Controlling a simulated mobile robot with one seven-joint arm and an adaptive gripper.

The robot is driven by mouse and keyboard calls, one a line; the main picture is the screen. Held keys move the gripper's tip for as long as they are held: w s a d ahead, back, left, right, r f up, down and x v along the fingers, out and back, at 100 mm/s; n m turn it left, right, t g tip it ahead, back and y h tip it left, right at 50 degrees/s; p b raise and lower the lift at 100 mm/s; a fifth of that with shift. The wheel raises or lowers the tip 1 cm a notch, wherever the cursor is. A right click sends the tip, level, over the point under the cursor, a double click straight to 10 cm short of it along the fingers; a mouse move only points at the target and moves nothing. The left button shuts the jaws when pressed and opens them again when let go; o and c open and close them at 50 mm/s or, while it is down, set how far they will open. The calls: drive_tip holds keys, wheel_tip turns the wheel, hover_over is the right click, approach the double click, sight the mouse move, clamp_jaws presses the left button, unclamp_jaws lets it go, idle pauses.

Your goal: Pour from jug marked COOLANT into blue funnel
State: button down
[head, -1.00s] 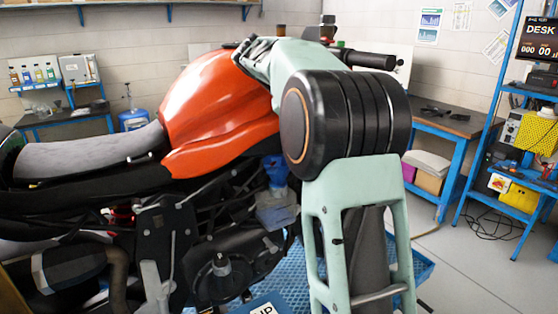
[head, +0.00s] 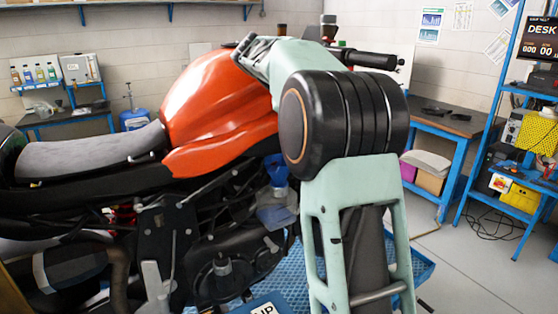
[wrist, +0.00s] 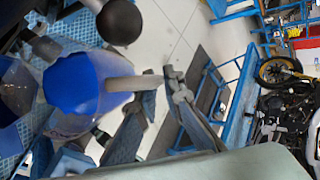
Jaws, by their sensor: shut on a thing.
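My gripper (wrist: 152,105) is shut on the pale handle of the jug (wrist: 113,68) in the wrist view. The jug's body looks translucent and bluish; no COOLANT marking is readable. A saturated blue shape (wrist: 72,86) lies against it; I cannot tell whether it is liquid in the jug or the funnel. In the head view a deep blue piece (head: 277,170), which looks like the blue funnel, shows beside the motorcycle. A translucent piece (head: 277,216) hangs just below it. My arm hides my gripper there. No stream of liquid is visible.
The motorcycle with its orange tank (head: 215,100) fills the left and middle. A blue mesh tray (head: 290,280) lies below it.

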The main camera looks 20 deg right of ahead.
drive_tip(key=shift+w+a+r+n+g+h, duration=0.1)
drive_tip(key=shift+w+a+r+g+h, duration=0.2)
drive_tip(key=shift+r, duration=0.3)
drive_tip(key=shift+w+a+r+n+g+h, duration=0.15)
drive_tip(key=shift+a+r+g+h, duration=0.1)
drive_tip(key=shift+r+h, duration=0.3)
drive_tip(key=shift+w+a+r+n+g+h, duration=0.1)
drive_tip(key=shift+w+a+r+g+h, duration=0.2)
drive_tip(key=shift+r, duration=0.35)
idle(6.2)
